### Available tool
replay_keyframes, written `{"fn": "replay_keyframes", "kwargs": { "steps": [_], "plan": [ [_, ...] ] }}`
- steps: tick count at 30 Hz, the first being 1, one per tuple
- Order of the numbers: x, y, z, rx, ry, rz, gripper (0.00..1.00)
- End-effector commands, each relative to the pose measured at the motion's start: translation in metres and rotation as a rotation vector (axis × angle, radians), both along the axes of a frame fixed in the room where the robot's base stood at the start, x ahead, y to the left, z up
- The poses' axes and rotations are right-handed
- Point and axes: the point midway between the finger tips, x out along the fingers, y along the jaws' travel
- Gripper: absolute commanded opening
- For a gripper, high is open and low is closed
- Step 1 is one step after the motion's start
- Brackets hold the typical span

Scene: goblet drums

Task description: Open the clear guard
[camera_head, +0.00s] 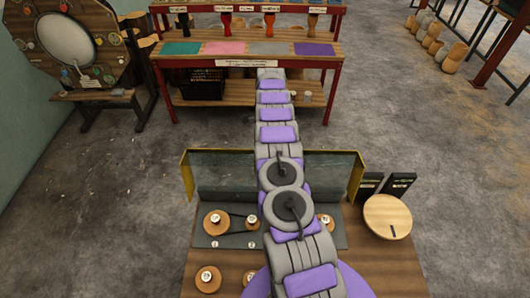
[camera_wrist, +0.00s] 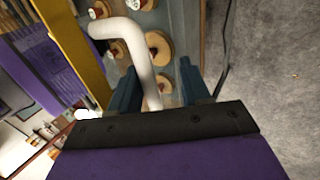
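The clear guard (camera_head: 222,166) has a see-through panel between two yellow ends and stands across the back of the workbench in the head view. My arm covers its middle. In the wrist view a yellow edge (camera_wrist: 73,45) runs along the left. A pale bent handle bar (camera_wrist: 140,55) comes down between the dark fingers of my gripper (camera_wrist: 158,82). The fingers are apart, with a gap between the bar and the right finger. Whether the left finger touches the bar cannot be told. My gripper is not discernible in the head view.
Wooden pulleys (camera_head: 216,222) sit on the machine's grey plate, in front of the guard. A round wooden disc (camera_head: 387,216) and two black boxes are at the bench's right. A red-framed shelf (camera_head: 160,100) stands behind.

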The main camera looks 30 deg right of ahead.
Motion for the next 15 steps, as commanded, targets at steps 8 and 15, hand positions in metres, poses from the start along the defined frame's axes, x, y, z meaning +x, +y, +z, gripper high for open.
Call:
{"fn": "replay_keyframes", "kwargs": {
  "steps": [8,15],
  "plan": [
    [-0.001,-0.003,0.001,-0.015,-0.018,-0.006,0.53],
    [-0.002,0.004,0.002,-0.019,-0.011,-0.005,0.42]
  ]
}}
